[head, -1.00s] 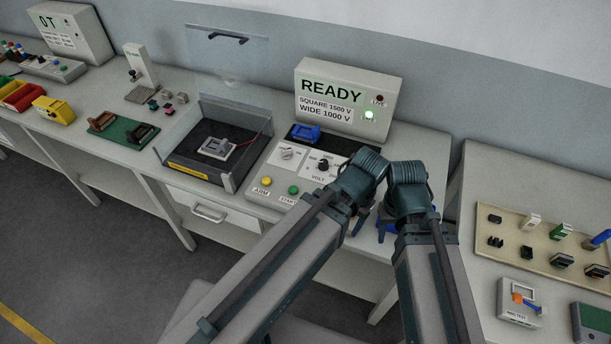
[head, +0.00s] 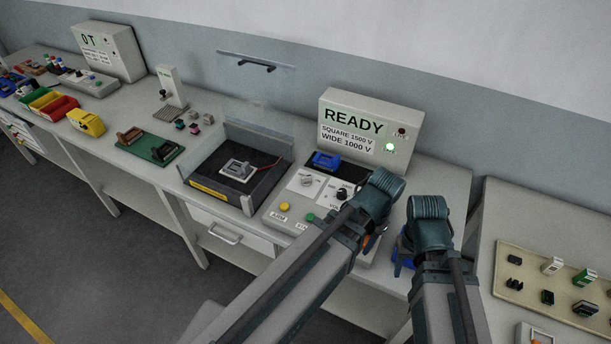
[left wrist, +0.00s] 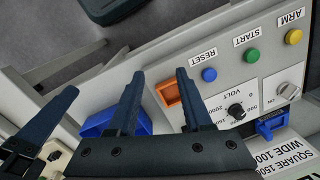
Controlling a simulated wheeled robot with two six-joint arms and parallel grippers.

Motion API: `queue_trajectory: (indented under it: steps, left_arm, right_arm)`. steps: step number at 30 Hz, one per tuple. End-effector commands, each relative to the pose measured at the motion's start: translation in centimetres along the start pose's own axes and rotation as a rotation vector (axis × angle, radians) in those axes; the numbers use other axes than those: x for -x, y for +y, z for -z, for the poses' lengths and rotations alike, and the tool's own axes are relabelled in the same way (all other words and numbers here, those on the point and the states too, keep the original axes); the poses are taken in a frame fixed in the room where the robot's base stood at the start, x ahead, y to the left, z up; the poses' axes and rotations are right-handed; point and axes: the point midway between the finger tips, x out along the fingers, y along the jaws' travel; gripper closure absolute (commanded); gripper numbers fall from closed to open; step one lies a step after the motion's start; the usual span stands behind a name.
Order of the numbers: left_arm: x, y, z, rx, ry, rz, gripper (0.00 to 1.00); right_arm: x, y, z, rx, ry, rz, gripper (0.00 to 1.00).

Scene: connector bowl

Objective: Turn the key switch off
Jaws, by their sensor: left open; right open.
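The key switch (head: 307,181) is a small grey knob on a white plate on the sloped control panel. It also shows at the right of the left wrist view (left wrist: 284,90), beside an ON mark; I cannot tell which way it is turned. My left gripper (left wrist: 158,78) is open and empty in the left wrist view, over the panel's far end from the switch, near an orange part (left wrist: 168,92). In the head view my left arm mostly hides it. My right gripper (head: 403,260) is open, pointing down at the table right of the panel, partly hidden by its arm.
The panel carries a black VOLT knob (head: 341,194), a yellow button (head: 285,206) and a green button (head: 310,217). Behind stands the READY display (head: 352,123) with a green lamp lit. A blue connector (head: 326,159) lies at the panel's back. An open test box (head: 210,190) is to the left.

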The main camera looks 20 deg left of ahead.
Motion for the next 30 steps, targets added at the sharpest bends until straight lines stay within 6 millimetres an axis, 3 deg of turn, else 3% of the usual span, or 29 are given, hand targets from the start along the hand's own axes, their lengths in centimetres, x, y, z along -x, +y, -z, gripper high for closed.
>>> queue_trajectory:
  steps: [1,6,12,15,18,21,30]
  left_arm:
    - [1.1,-2.6,2.6,-0.021,0.002,-0.009,0.50]
    - [3.0,-12.9,7.9,-0.168,0.020,-0.042,0.50]
    - [4.2,-24.9,10.3,-0.325,0.053,-0.061,0.50]
    - [4.4,-29.1,10.4,-0.380,0.066,-0.065,0.50]
    - [4.5,-31.5,10.3,-0.415,0.074,-0.065,0.50]
    - [4.4,-32.4,10.1,-0.433,0.077,-0.065,0.50]
    - [3.8,-32.3,10.1,-0.437,0.078,-0.064,0.50]
  right_arm:
    - [1.2,0.1,-0.1,-0.001,0.000,0.000,0.50]
    - [3.6,0.3,-0.2,-0.002,0.000,0.001,0.50]
    - [5.6,0.5,-0.3,-0.004,0.000,0.001,0.50]
    - [6.1,0.6,-0.4,-0.005,0.000,0.001,0.50]
    - [6.4,0.6,-0.4,-0.005,0.000,0.001,0.50]
    - [6.4,0.6,-0.4,-0.005,0.000,0.001,0.50]
    - [5.8,0.5,-0.3,-0.004,0.000,0.001,0.50]
